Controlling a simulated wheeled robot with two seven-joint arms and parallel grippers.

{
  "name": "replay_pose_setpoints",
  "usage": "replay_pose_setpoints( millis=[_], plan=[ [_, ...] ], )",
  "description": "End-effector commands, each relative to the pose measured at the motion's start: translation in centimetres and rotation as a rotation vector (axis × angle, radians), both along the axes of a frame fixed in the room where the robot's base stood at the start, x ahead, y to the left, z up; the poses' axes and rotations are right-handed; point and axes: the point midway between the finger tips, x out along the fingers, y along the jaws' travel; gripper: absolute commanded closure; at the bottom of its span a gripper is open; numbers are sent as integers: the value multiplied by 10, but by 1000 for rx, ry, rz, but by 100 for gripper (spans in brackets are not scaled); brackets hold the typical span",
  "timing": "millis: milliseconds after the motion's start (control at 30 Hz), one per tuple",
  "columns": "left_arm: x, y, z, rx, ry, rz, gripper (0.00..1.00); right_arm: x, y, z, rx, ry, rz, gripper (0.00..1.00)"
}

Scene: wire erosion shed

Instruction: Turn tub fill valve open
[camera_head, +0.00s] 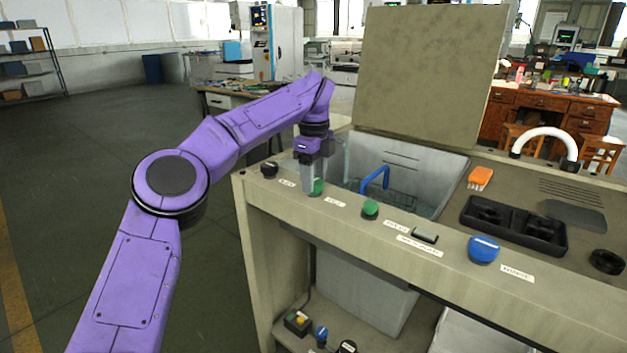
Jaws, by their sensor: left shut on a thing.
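My left gripper (313,182) points down at the front ledge of the grey-beige machine. It is shut on a green knob (318,187), which is partly hidden by the fingers. A second green knob (370,210), a black knob (269,169) and a larger blue knob (484,249) sit along the same ledge beside small white labels. The labels are too small to read surely, so I cannot tell by label which knob is the tub fill valve. Behind the ledge is the open grey tub (432,172), with a blue handle (374,180) in it. My right gripper is not in view.
The raised lid (430,75) stands behind the tub. An orange brush (480,178), a black tray (512,252), a black ring (607,262) and a white curved hose (545,132) are on the right-hand top. Open floor lies to the left.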

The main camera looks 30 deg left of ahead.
Motion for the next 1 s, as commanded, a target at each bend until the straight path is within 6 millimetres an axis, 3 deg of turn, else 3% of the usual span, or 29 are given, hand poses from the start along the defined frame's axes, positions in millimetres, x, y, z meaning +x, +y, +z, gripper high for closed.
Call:
replay_pose_setpoints(
  millis=[600, 633, 700, 1000],
  plan=[
    [1, 1, 3, 1, -7, 44, 80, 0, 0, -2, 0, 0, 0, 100],
    [1, 1, 3, 1, -7, 44, 46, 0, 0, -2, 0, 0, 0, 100],
    [0, 1, 3, 1, -7, 43, 24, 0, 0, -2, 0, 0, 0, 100],
    [0, 1, 3, 1, -3, 42, 24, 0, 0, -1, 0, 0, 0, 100]
  ],
)
